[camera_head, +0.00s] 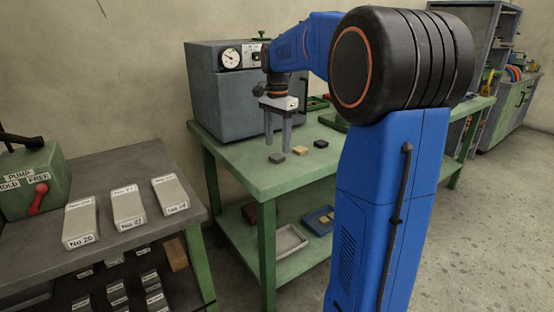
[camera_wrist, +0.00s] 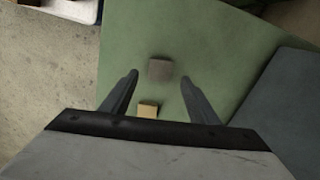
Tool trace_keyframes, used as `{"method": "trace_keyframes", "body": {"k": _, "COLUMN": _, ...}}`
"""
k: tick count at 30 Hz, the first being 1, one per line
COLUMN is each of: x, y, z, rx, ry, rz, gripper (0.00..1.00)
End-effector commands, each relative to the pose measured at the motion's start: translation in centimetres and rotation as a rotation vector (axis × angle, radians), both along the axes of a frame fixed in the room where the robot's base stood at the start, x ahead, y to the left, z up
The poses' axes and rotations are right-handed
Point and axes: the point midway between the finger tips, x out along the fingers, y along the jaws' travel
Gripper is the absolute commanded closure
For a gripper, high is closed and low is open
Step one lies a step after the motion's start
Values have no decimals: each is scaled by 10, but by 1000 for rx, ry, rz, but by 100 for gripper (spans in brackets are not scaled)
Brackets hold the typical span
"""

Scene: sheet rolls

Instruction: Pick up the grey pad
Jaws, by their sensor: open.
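The grey pad (camera_head: 276,158) is a small dull block lying on the green table top, the nearest in a row of three pads. In the wrist view the grey pad (camera_wrist: 160,69) shows between and just beyond the fingertips. My gripper (camera_head: 279,148) points down over that end of the row, its fingers apart with nothing between them. In the wrist view my gripper (camera_wrist: 160,78) shows both fingers spread. The fingertips appear above the grey pad; the exact gap is hard to tell.
A tan pad (camera_head: 300,150) lies close by, and it also shows in the wrist view (camera_wrist: 148,111). A black pad (camera_head: 321,143) lies farther along. A grey cabinet with gauges (camera_head: 222,95) stands behind on the green table (camera_head: 240,170).

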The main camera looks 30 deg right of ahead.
Motion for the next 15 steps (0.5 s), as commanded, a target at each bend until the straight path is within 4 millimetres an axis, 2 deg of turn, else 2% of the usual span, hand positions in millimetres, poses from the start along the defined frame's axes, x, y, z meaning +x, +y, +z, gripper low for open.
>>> {"method": "trace_keyframes", "body": {"k": 7, "x": -2, "y": 2, "z": -32, "rx": 1, "ry": 1, "rz": 0, "gripper": 45}}
{"method": "trace_keyframes", "body": {"k": 15, "x": -1, "y": 2, "z": -38, "rx": 0, "ry": -1, "rz": 0, "gripper": 45}}
